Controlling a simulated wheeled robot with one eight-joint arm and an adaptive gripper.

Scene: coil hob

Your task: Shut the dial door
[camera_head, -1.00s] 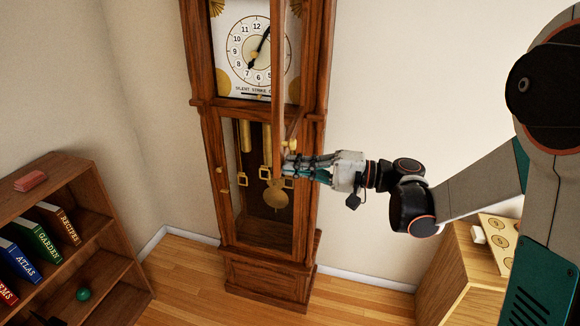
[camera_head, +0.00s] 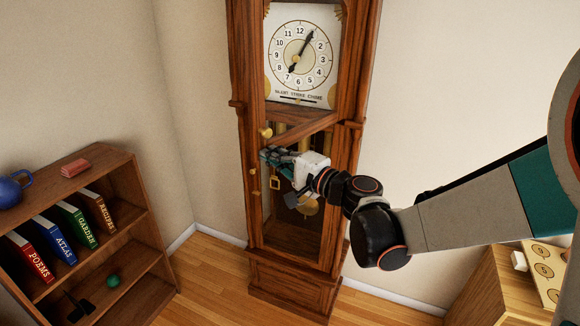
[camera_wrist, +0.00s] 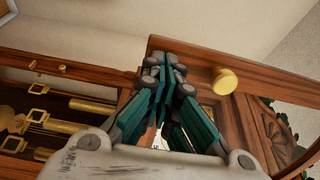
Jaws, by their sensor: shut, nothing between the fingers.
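The dial door (camera_head: 306,133) is the wooden framed upper door of the tall clock, in front of the white dial (camera_head: 300,50). It stands ajar: its bottom rail slants out from the hinge side at right to the free corner at left. Its brass knob (camera_head: 265,133) is at that corner and also shows in the wrist view (camera_wrist: 225,82). My gripper (camera_head: 267,155) is shut and empty, just below the knob at the door's lower corner. In the wrist view its fingertips (camera_wrist: 163,62) lie against or very near the door's wood; I cannot tell whether they touch.
The clock's lower door (camera_head: 254,215) with small brass fittings is below my gripper, with brass weights and a pendulum behind it. A bookshelf (camera_head: 85,225) stands at left and a wooden cabinet (camera_head: 500,285) at lower right. The floor between bookshelf and clock is clear.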

